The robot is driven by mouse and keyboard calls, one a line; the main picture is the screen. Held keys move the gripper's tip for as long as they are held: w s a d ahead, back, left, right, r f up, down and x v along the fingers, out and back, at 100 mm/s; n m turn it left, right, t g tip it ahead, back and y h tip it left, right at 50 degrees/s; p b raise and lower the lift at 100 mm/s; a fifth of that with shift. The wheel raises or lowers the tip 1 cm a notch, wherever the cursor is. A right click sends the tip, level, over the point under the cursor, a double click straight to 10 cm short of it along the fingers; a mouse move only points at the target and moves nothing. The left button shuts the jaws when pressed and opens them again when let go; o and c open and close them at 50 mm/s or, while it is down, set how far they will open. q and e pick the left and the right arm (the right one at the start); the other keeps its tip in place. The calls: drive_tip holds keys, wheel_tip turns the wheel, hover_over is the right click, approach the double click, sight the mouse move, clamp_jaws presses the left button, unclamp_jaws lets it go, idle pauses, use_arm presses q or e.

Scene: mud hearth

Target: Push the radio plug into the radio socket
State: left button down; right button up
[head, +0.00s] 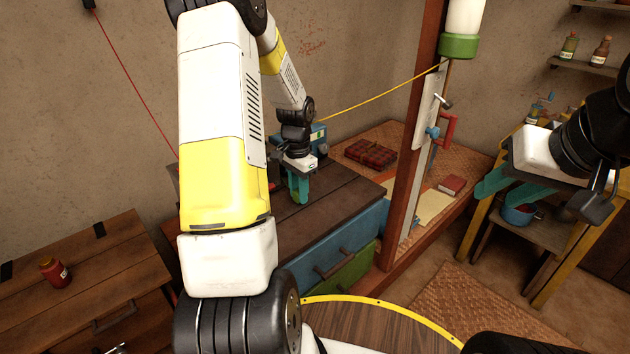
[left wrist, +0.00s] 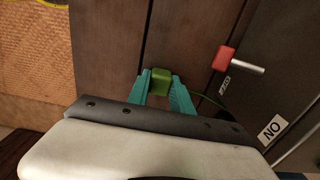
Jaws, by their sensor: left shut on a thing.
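My left gripper (head: 299,190) is over the dark wooden chest top (head: 335,205), fingers pointing down. In the left wrist view its teal fingers (left wrist: 164,92) are shut on a green plug (left wrist: 161,80), which I take for the radio plug. A thin green cable (left wrist: 207,98) runs from near it to the right. A blue box (head: 319,134), perhaps the radio, stands behind the left gripper and is partly hidden by it. I cannot make out the radio socket. My right gripper (head: 518,197) is at the right, fingers apart and empty.
A red block with a metal pin (left wrist: 225,58) and a white label (left wrist: 271,130) show right of the plug. A red-brown post (head: 412,150) stands right of the chest. A yellow cable (head: 385,93) crosses behind. A red jar (head: 54,271) sits on the left table.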

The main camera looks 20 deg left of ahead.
use_arm(q)
drive_tip(key=r, duration=0.3)
drive_tip(key=shift+s+d+r, duration=0.1)
drive_tip(key=shift+s+r, duration=0.15)
drive_tip(key=shift+s, duration=0.1)
drive_tip(key=s+d, duration=0.1)
drive_tip(key=s, duration=0.4)
drive_tip(key=s+d+r, duration=0.1)
drive_tip(key=s, duration=0.4)
drive_tip(key=s+d, duration=0.1)
drive_tip(key=s, duration=0.4)
drive_tip(key=shift+d+r, duration=0.15)
drive_tip(key=shift+d, duration=0.15)
drive_tip(key=shift+w, duration=0.1)
